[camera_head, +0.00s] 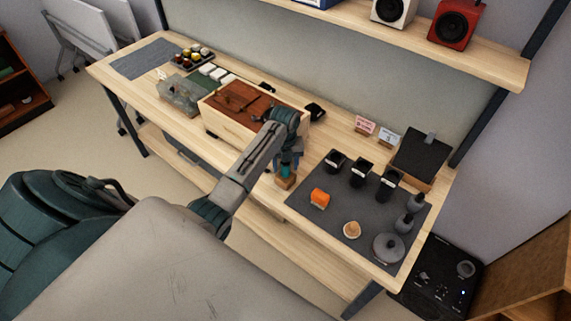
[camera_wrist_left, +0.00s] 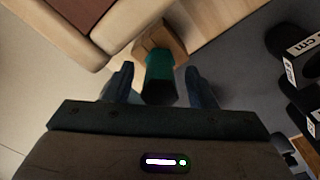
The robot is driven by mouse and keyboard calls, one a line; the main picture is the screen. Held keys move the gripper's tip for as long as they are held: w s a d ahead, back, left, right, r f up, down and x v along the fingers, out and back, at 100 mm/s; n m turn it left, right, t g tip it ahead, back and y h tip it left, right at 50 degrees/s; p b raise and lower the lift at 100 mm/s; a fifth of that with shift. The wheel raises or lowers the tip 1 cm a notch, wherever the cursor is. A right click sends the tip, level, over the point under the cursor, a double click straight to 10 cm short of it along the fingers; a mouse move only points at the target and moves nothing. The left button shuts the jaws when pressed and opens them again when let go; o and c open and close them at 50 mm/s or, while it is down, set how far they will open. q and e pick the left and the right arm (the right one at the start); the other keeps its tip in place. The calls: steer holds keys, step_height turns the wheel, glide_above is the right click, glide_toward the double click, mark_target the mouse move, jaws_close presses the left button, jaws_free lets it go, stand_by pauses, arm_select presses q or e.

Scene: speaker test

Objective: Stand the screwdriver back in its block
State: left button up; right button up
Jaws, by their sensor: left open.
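The screwdriver's teal handle (camera_head: 285,170) shows below my left gripper in the head view, just above a small wooden block (camera_head: 286,182) near the front edge of the bench. In the left wrist view the teal handle (camera_wrist_left: 159,70) with its dark end stands over the block (camera_wrist_left: 160,40), seemingly upright in it. The shaft is hidden. My left gripper (camera_head: 290,158) is open, with one finger on each side of the handle; gaps show between the fingers and the handle in the left wrist view (camera_wrist_left: 158,84). My right gripper is not in view.
A wooden box with a reddish-brown top (camera_head: 226,96) stands close to the left of the block. To the right lies a dark mat (camera_head: 325,222) with several black containers (camera_head: 360,172), an orange block (camera_head: 319,198) and grey weights (camera_head: 389,247). A shelf holds speakers (camera_head: 452,24).

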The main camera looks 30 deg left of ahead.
arm_select(q)
steer(key=shift+w+r+b, duration=0.1)
steer(key=shift+r+b, duration=0.2)
steer(key=shift+r, duration=0.2)
steer(key=r+b, duration=0.1)
steer(key=r, duration=0.2)
steer(key=r+b, duration=0.1)
steer(key=r, duration=0.2)
steer(key=shift+w+a+r, duration=0.15)
steer(key=shift+a+r, duration=0.05)
steer(key=shift+r, duration=0.1)
step_height(320, 180, up, 2)
steer(key=shift+p, duration=0.45)
steer(key=shift+r+p, duration=0.4)
steer(key=shift+r, duration=0.25)
